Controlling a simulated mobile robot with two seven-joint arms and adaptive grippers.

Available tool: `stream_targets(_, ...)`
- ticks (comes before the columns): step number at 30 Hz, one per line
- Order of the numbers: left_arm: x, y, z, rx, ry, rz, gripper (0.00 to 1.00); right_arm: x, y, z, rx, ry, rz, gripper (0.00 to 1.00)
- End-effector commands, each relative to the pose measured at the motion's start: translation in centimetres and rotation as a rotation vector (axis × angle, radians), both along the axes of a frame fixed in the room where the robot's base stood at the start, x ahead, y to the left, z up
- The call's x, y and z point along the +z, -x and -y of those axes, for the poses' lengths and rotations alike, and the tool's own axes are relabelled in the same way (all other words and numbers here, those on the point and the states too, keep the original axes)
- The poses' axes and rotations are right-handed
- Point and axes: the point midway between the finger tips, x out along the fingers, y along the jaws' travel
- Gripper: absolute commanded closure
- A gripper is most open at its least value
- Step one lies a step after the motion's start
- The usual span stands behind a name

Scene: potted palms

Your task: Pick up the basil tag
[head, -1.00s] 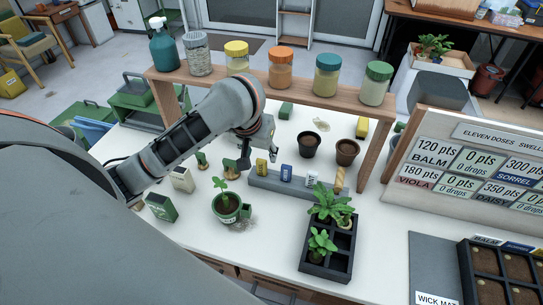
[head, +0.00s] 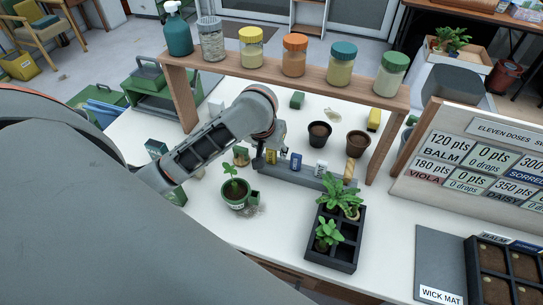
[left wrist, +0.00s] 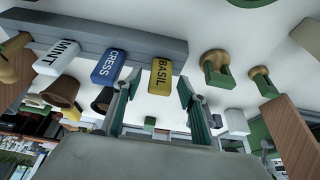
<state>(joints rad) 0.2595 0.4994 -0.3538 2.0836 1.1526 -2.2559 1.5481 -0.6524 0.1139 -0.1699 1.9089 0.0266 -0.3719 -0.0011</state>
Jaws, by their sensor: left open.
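The basil tag (left wrist: 161,77) is a small yellow block lettered BASIL. It stands at the left end of a grey rack (head: 310,180) in the head view, partly behind my gripper (head: 268,152). In the left wrist view my left gripper (left wrist: 158,90) is open, with one finger on each side of the basil tag. I cannot tell whether either finger touches it. The blue CRESS tag (left wrist: 109,68) is close beside one finger, and the white MINT tag (left wrist: 56,58) is beyond it. My right gripper is not in view.
A wooden shelf with jars (head: 310,75) spans the table behind the arm. Green-handled stamps (left wrist: 217,72) are beside the gripper.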

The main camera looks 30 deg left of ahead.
Motion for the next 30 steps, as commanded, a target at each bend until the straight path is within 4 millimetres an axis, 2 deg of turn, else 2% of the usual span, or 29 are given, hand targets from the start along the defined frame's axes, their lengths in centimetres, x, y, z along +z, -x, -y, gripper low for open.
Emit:
stream_targets(4,0.0,0.0,0.0,0.000,0.000,0.000,0.58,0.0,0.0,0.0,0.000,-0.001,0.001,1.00)
stream_targets(5,0.0,0.0,0.0,0.000,0.000,0.000,0.64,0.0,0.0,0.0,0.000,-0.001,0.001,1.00)
stream_targets(8,0.0,0.0,0.0,0.000,0.000,0.000,0.90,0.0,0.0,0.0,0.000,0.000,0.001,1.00)
stream_targets(22,0.4,0.0,0.0,0.000,0.000,0.001,0.90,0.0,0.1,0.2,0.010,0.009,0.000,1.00)
stream_targets(26,1.2,0.0,0.0,0.001,0.001,0.001,0.90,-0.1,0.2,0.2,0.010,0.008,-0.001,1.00)
stream_targets(30,2.9,-0.1,0.0,-0.002,0.000,0.004,0.90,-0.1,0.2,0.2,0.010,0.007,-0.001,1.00)
